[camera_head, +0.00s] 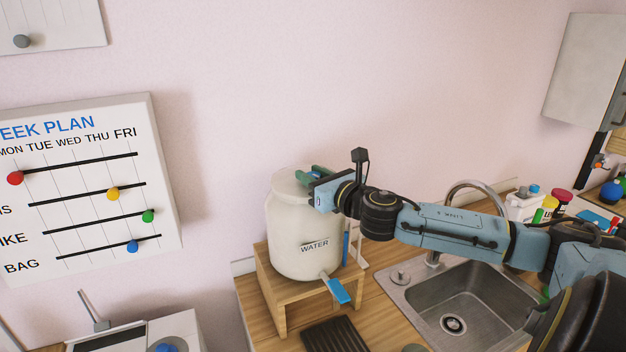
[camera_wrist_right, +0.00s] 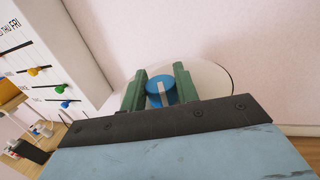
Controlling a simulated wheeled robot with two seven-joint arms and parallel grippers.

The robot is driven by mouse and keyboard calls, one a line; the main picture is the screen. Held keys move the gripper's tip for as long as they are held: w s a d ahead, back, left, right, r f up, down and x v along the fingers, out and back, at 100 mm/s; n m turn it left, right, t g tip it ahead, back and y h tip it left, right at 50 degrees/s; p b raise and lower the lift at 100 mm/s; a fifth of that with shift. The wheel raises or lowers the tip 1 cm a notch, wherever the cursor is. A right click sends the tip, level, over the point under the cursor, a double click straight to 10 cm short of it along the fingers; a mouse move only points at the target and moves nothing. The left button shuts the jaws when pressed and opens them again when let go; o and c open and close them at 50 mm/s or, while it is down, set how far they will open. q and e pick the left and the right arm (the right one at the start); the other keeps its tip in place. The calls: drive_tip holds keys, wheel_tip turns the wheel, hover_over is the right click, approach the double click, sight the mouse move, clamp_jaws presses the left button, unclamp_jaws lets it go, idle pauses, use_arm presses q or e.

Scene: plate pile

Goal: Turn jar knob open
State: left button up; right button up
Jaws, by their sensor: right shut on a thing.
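A white jar (camera_head: 295,238) labelled WATER stands upright on a wooden stand (camera_head: 268,290). Its pale round lid (camera_wrist_right: 213,80) has a blue round knob (camera_wrist_right: 160,90) with a light bar across it, in the wrist view. My right gripper (camera_head: 308,173) is over the jar's top, its green fingers either side of the knob and shut on it; the fingers also show in the wrist view (camera_wrist_right: 161,74). In the head view the fingers mostly hide the knob. A blue lever (camera_head: 337,290) sticks out at the jar's lower front. My left gripper is not in view.
A metal sink (camera_head: 455,310) with a curved faucet (camera_head: 478,188) lies right of the stand, below my right arm. A dark ribbed mat (camera_head: 333,336) lies in front. A week plan board (camera_head: 90,185) hangs on the wall at left. Small bottles (camera_head: 548,203) stand at right.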

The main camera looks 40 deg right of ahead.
drive_tip(key=n+g+y+b, duration=0.1)
drive_tip(key=n+y+b, duration=0.2)
drive_tip(key=y+b, duration=0.1)
drive_tip(key=n+y+b, duration=0.3)
drive_tip(key=y, duration=0.2)
drive_tip(key=shift+d+f+g+b, duration=0.1)
drive_tip(key=shift+f+g+b, duration=0.05)
drive_tip(key=shift+g+b, duration=0.25)
drive_tip(key=shift+r+n+g+y+b, duration=0.2)
drive_tip(key=shift+n+g+y+b, duration=1.1)
drive_tip(key=shift+y, duration=0.6)
drive_tip(key=shift+n, duration=0.3)
drive_tip(key=o, duration=0.9)
drive_tip(key=shift+o, duration=0.2)
drive_tip(key=shift+s+d+f+b, duration=0.25)
drive_tip(key=shift+s+d+b, duration=0.3)
drive_tip(key=shift+b, duration=0.15)
drive_tip(key=b+v, duration=0.2)
drive_tip(key=v, duration=0.1)
drive_tip(key=shift+s+d, duration=0.25)
drive_tip(key=shift+s, duration=0.1)
drive_tip(key=b+v, duration=0.2)
drive_tip(key=v, duration=0.6)
drive_tip(key=shift+r, duration=0.2)
